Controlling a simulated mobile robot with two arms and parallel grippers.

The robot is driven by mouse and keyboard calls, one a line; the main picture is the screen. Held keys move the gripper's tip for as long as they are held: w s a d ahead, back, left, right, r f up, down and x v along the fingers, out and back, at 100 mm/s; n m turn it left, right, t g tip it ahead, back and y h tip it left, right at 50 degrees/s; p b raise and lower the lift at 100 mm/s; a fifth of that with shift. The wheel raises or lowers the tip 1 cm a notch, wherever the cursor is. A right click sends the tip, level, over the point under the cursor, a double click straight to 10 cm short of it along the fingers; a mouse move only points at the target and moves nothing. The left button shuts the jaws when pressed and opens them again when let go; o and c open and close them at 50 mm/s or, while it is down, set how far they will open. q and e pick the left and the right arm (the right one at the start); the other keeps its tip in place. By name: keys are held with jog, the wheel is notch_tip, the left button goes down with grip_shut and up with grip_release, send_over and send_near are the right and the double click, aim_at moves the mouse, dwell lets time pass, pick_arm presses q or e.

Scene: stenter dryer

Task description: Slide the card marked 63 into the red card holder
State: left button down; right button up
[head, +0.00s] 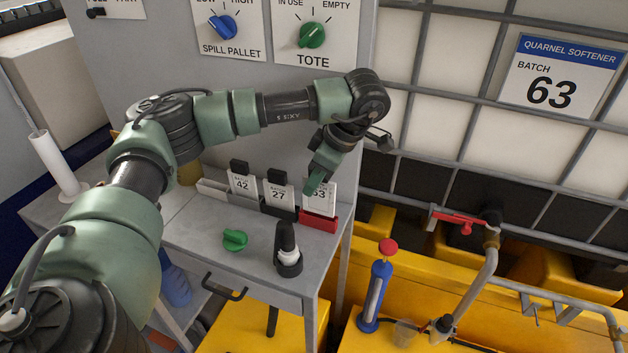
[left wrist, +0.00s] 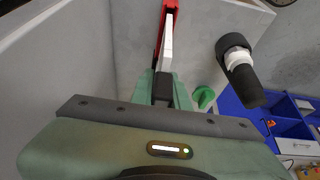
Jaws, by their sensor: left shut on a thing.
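The white card marked 63 (head: 322,198) stands upright at the red card holder (head: 318,223), at the right end of the row on the grey bench. Its lower edge is hidden behind the holder's front; how deep it sits I cannot tell. My left gripper (head: 315,184) comes down from above and partly covers the number. In the left wrist view the fingers (left wrist: 163,92) are shut on the card's dark top tab. The white card (left wrist: 166,45) extends from them toward the red holder (left wrist: 158,30). My right gripper is not in view.
Left of the red holder stand a black holder with card 27 (head: 279,194) and a pale one with card 42 (head: 241,184). A black-and-white stamp-like object (head: 287,252) and a green knob (head: 235,239) lie in front. A grey panel rises behind.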

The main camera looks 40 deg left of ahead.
aim_at(328, 182)
pick_arm(q)
jog(key=shift+f+b, duration=1.3)
jog(key=shift+f, duration=0.75)
jog(key=c, duration=1.3)
grip_release()
jog(key=shift+d+r, duration=0.15)
jog(key=shift+r, duration=0.15)
jog(key=v, duration=0.7)
jog(key=shift+r, duration=0.1)
